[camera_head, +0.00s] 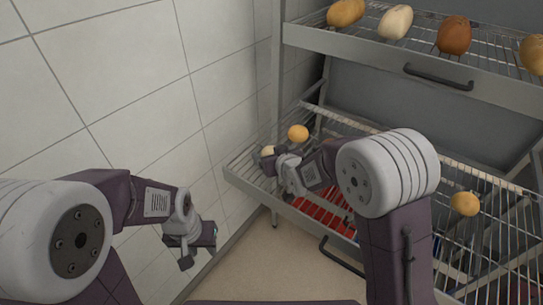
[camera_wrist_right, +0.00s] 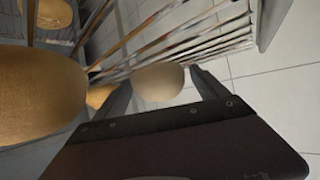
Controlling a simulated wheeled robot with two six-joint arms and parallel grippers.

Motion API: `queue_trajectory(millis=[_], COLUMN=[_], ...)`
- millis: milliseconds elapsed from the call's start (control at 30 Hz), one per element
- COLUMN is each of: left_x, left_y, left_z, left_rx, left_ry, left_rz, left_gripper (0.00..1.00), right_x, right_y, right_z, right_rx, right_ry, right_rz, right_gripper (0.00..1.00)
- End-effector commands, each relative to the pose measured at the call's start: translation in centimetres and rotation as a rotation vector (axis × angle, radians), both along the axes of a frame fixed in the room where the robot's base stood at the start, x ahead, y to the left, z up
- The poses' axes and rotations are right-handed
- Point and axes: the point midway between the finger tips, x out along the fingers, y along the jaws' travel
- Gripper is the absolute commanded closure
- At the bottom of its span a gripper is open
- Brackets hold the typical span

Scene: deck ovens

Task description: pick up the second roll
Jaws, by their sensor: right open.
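A pale roll (camera_head: 267,151) lies at the left end of the lower wire rack (camera_head: 240,178). My right gripper (camera_head: 270,162) is open at this roll. In the right wrist view the pale roll (camera_wrist_right: 158,82) shows between the two spread fingers, and I cannot tell whether they touch it. A golden roll (camera_head: 298,132) lies just behind it on the same rack. In the wrist view a large golden-brown roll (camera_wrist_right: 38,95) fills the left side. My left gripper (camera_head: 198,257) hangs in front of the tiled wall, its fingers apart and empty.
The upper rack (camera_head: 320,37) holds several rolls, among them a pale one (camera_head: 396,22) and a brown one (camera_head: 454,35). Another golden roll (camera_head: 465,203) lies on the right part of the lower rack. The tiled wall (camera_head: 120,100) stands close on the left.

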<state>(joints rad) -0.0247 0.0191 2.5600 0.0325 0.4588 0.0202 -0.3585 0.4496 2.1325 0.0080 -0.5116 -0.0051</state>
Motion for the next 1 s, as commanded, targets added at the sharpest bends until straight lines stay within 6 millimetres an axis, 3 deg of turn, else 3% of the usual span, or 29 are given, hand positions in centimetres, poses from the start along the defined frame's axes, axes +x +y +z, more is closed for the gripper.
queue_trajectory(millis=[200,267,433,467,767,1000], left_x=[0.0,0.0,0.0,0.0,0.0,0.0], left_y=[0.0,0.0,0.0,0.0,0.0,0.0], left_z=[0.0,0.0,0.0,0.0,0.2,1.2], left_rx=[0.0,0.0,0.0,0.0,0.0,0.0], left_ry=[0.0,0.0,0.0,0.0,0.0,0.0], left_rz=[0.0,0.0,0.0,0.0,0.0,0.0], left_gripper=[0.64,0.64,0.64,0.64,0.64,0.64], right_x=[0.2,0.2,0.2,0.2,0.2,0.2], right_y=[0.0,0.0,0.0,0.0,0.0,0.0], right_z=[-0.1,-0.1,-0.1,-0.1,0.4,4.7], right_rx=[0.0,0.0,0.001,0.001,0.0,0.002], right_ry=[0.0,0.0,0.0,0.0,0.0,-0.005], right_rz=[0.0,0.0,0.0,0.0,-0.001,-0.001], right_gripper=[0.17,0.31,0.78,0.81,0.81,0.81])
